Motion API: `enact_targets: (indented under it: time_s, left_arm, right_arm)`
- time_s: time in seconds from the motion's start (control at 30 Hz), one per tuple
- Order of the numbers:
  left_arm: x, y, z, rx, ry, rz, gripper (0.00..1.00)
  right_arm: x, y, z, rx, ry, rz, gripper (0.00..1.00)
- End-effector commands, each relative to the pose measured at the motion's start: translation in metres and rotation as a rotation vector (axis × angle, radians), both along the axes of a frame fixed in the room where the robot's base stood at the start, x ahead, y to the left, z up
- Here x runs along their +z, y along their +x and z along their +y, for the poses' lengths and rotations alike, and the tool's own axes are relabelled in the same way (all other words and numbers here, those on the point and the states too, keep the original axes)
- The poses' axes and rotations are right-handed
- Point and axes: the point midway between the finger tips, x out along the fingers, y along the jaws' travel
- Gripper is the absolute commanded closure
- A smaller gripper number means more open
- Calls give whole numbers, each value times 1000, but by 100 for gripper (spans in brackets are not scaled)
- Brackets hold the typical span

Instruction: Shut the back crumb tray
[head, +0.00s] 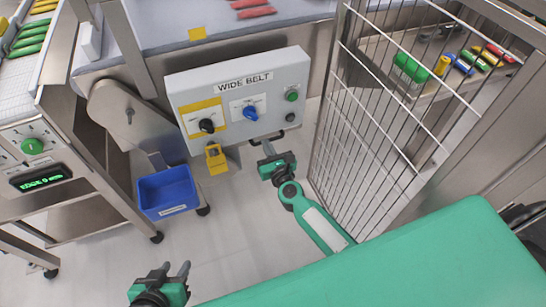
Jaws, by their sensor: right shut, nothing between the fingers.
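A blue tray (167,188) with a small white label sits low at the left, under the belt machine. The label is too small to read, so I cannot tell whether it is the back crumb tray. My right gripper (268,148) is shut and empty, just below the lower right edge of the grey control box, near a dark handle (272,138). It is well to the right of the blue tray. My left gripper (176,268) is at the bottom of the picture, below the blue tray. Its two fingers stand apart with nothing between them.
A wire cage door (375,120) stands to the right. A wheeled machine (75,190) stands at the left. Pale floor (235,220) is open between them.

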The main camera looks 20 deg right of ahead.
Motion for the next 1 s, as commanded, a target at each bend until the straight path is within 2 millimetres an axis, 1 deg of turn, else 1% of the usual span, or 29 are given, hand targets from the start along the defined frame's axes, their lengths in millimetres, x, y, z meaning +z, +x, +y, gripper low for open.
enact_targets:
  time_s: [0.03, 0.1, 0.3, 0.47, 0.8, 0.87, 1.0]
  left_arm:
    - [0, 0, 0, 0, 0, -1, 64]
    - [0, 1, 0, 1, -1, -5, 64]
    - [0, 3, -2, 0, -11, -23, 64]
    - [-3, 3, -4, -1, -13, -22, 64]
    - [-4, 2, -4, -2, -14, -21, 64]
    - [-3, 3, -5, -2, -18, -32, 64]
    - [-4, 5, -16, -12, -59, -100, 64]
  right_arm:
    - [1, 10, 1, 0, 0, -2, 100]
    - [1, 20, 1, 1, 0, -1, 100]
    - [0, 40, 2, 1, 0, 0, 100]
    - [0, 45, 2, 1, 0, 1, 100]
    - [0, 46, 2, 0, 0, 0, 100]
    - [-1, 50, 2, 0, 0, -1, 100]
    - [-2, 68, 2, -2, 0, -2, 100]
